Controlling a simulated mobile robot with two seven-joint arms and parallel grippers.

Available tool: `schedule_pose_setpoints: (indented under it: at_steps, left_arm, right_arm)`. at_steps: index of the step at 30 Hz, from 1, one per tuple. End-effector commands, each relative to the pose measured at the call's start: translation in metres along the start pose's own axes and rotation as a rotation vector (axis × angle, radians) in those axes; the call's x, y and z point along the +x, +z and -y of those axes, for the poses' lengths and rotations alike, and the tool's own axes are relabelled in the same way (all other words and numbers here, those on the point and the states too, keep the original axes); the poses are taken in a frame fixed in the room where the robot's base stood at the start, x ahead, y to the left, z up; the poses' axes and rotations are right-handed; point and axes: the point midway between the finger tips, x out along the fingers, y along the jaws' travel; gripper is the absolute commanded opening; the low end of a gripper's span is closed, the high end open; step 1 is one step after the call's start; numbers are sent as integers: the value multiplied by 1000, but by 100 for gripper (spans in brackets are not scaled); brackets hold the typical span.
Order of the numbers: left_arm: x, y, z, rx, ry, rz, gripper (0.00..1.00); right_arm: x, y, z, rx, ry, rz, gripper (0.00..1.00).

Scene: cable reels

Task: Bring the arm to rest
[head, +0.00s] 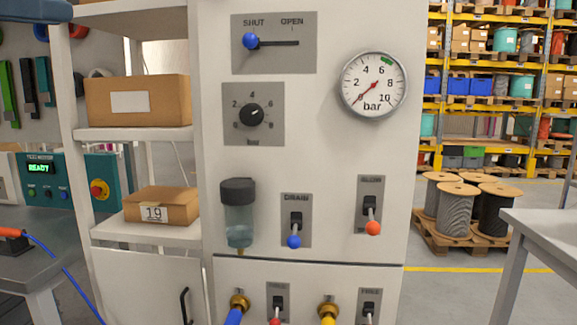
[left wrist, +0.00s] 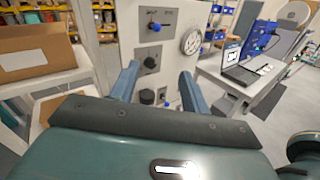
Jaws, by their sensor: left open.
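My left gripper (left wrist: 158,88) is open, its two blue-grey fingers spread and nothing visible between them in the left wrist view. It points towards the white control panel (head: 335,215), which shows beyond the fingers. In the head view a blue-grey part of my left arm (head: 35,10) shows at the top left corner, apart from the panel. The slider's blue knob (head: 250,41) is at the SHUT end. The gauge (head: 373,85) has its red needle at lower left. The black dial (head: 251,115) and the blue-tipped DRAIN lever (head: 294,241), pointing down, sit below. My right gripper is not in view.
Shelves with cardboard boxes (head: 138,101) stand left of the panel. A teal test unit (head: 47,180) sits at far left. Cable reels (head: 447,210) on a pallet and a grey table (head: 545,232) are at right. A laptop (left wrist: 250,68) shows in the left wrist view.

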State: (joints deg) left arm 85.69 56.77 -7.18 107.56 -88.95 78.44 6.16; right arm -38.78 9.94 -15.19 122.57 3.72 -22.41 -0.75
Motion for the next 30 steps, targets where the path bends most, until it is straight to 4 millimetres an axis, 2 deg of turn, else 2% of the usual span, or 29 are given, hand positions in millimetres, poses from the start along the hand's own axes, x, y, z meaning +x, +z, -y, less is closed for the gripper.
schedule_pose_setpoints:
  at_steps: [1,3,8,11,15,20,23,26,29,30]
  left_arm:
    - [22,-15,6,-42,-69,-17,46]
    - [41,-28,15,-94,-150,-15,46]
    - [81,-61,37,-258,-337,4,46]
    - [104,-86,53,-415,-461,29,46]
    - [133,-129,72,-743,-621,91,46]
    - [155,-185,79,-1206,-700,195,46]
    - [164,-231,76,-1519,-672,266,46]
    - [167,-285,75,-1837,-584,337,46]
    - [165,-352,79,-2154,-428,404,46]
    - [161,-380,83,-2277,-348,427,46]
  right_arm:
    - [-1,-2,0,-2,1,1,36]
    - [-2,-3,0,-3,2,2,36]
    - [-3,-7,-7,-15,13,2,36]
    - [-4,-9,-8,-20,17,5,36]
    - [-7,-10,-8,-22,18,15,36]
    - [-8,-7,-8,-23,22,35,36]
    - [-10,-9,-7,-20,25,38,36]
    - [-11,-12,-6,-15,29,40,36]
    - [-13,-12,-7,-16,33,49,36]
    - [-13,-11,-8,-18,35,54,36]
